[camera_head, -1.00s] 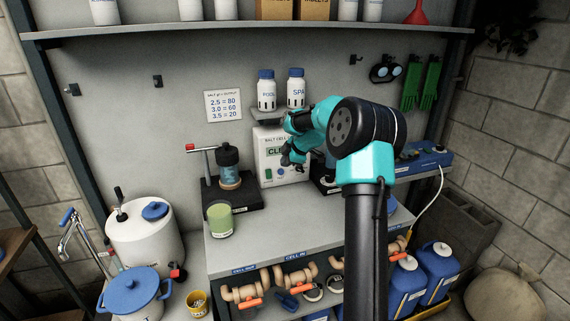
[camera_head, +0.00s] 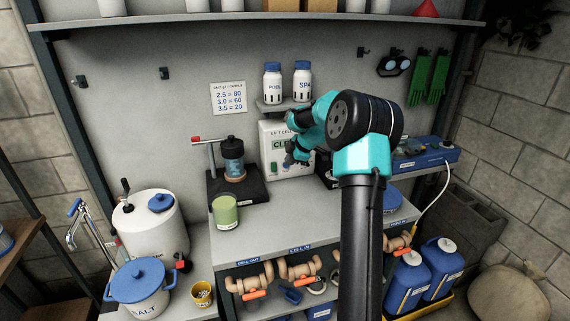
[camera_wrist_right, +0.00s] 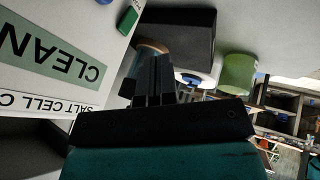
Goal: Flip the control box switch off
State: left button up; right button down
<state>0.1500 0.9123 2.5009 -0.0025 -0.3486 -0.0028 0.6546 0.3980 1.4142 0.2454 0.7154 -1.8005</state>
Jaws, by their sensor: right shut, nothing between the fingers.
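The control box (camera_head: 268,147) is white, with a "SALT CELL" label and a green "CLEAN" panel, and stands at the back of the bench. A small green switch (camera_head: 273,169) is low on its front; it also shows at the top of the right wrist view (camera_wrist_right: 127,19). My right gripper (camera_head: 288,161) is in front of the box, right of the switch, covering the box's right part. Its fingers are together and empty in the right wrist view (camera_wrist_right: 154,65), apart from the switch in the picture. My left gripper is out of view.
A black stand with a clear-bodied cell (camera_head: 233,158) is left of the box. A green cup (camera_head: 224,211) stands on the bench front. Two white bottles (camera_head: 272,83) sit on a small shelf above the box. The bench front (camera_head: 275,225) is clear.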

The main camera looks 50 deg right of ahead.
aim_at(274, 167)
jog(key=x, duration=0.9)
jog(key=shift+w+f, duration=0.1)
jog(key=shift+f, duration=0.15)
jog(key=shift+w+d+f, duration=0.1)
jog(key=shift+w+d, duration=0.5)
jog(key=shift+w, duration=0.3)
jog(key=shift+w+d, duration=0.5)
jog(key=shift+w, duration=0.2)
jog(key=shift+f, duration=0.1)
